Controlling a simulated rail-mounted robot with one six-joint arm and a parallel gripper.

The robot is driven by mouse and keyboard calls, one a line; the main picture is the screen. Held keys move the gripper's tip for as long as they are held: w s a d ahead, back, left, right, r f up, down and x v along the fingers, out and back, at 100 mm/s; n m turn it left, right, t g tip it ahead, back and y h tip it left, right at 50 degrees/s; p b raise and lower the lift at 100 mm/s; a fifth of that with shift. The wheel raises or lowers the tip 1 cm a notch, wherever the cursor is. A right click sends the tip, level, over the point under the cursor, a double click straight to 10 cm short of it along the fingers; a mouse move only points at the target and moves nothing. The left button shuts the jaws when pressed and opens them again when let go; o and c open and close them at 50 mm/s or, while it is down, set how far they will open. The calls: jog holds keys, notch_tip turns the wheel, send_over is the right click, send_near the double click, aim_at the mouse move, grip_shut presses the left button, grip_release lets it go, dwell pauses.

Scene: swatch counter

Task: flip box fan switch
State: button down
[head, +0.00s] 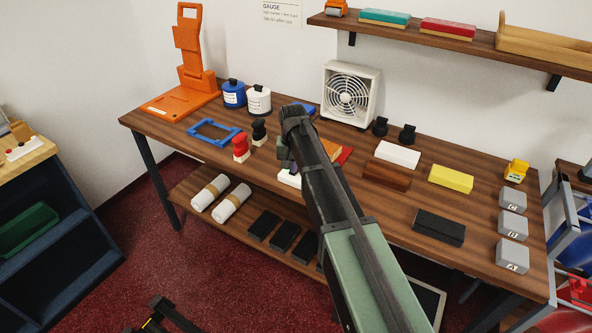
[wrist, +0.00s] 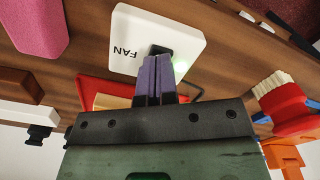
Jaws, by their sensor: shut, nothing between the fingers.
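The white switch box (wrist: 132,35) marked FAN lies on the wooden counter in the wrist view, its lettering upside down. Its black switch (wrist: 160,50) is right at the tips of my gripper (wrist: 158,63), whose purple fingers are shut with nothing between them. Whether they touch the switch is hard to tell. A green glow shows on the box beside the fingertips. In the head view, a white piece, apparently the box (head: 289,179), shows below my arm, which hides much of it. The white box fan (head: 350,94) stands at the back of the counter.
An orange block on a red piece (wrist: 95,92) lies close to the switch box. Stamps (head: 240,147), bottles (head: 258,99) and coloured blocks (head: 451,179) stand around. A wall shelf (head: 450,45) is above.

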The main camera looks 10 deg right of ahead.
jog(key=shift+f+b, duration=0.45)
jog(key=shift+f, duration=0.05)
jog(key=shift+r, duration=0.1)
notch_tip(320, 180, up, 7)
jog(key=p, duration=0.7)
jog(key=shift+s, duration=0.2)
jog(key=s+n, duration=0.2)
jog(key=s, duration=2.3)
jog(key=shift+s+n, duration=0.2)
jog(key=shift+n, duration=0.1)
